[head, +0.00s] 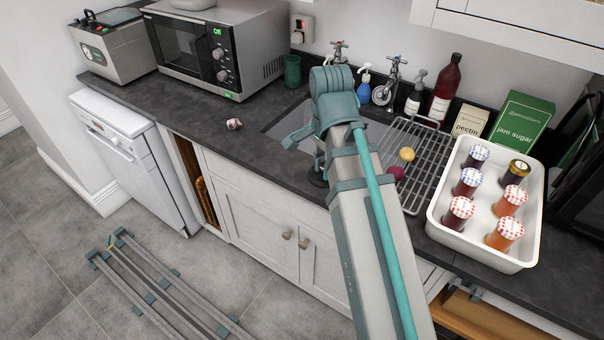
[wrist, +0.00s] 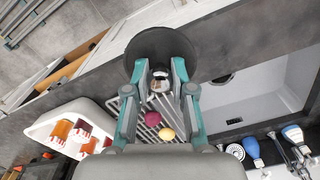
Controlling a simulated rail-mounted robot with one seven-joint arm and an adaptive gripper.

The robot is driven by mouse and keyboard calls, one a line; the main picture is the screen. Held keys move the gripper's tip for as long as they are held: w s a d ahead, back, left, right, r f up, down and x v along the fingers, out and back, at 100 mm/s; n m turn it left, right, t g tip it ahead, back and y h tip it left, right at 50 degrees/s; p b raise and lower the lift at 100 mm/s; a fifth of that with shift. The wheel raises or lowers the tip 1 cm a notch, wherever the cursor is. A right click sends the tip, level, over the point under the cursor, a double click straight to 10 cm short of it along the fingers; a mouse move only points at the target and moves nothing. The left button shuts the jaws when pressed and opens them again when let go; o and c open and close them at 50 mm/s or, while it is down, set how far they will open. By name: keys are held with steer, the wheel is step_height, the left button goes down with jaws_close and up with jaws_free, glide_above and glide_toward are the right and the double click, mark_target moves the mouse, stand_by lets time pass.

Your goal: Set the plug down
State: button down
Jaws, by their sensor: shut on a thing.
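The plug is a dark round disc with a pale metal piece at its middle. It fills the top centre of the wrist view (wrist: 138,50), and in the head view (head: 318,179) only a dark part shows below my gripper (head: 318,160). In the wrist view, my gripper (wrist: 160,75) is shut on the plug's middle piece. The plug is held near the front edge of the dark worktop, beside the sink (head: 287,138). I cannot tell whether it touches the worktop. The sink shows a dark drain hole (wrist: 222,79) in the wrist view.
A wire draining rack (head: 425,140) holds a yellow ball (head: 407,154) and a dark red ball (head: 396,173). A white tray (head: 440,222) of several jars stands right. Taps (head: 390,82) and bottles (head: 445,88) line the back.

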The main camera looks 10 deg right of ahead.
steer(key=shift+w+f, duration=0.15)
steer(key=shift+f, duration=0.05)
steer(key=w+f, duration=0.2)
steer(key=w, duration=0.2)
steer(key=w+f+p, duration=0.1)
steer(key=w+f, duration=0.2)
steer(key=w, duration=0.1)
steer(key=w+d+f+p, duration=0.1)
steer(key=w+f, duration=0.2)
steer(key=w, duration=0.1)
steer(key=shift+w, duration=0.1)
steer(key=shift+w+f+p, duration=0.35)
steer(key=shift+w+f, duration=0.2)
steer(key=shift+f, duration=1.75)
steer(key=shift+f, duration=0.15)
steer(key=c, duration=1)
jaws_free()
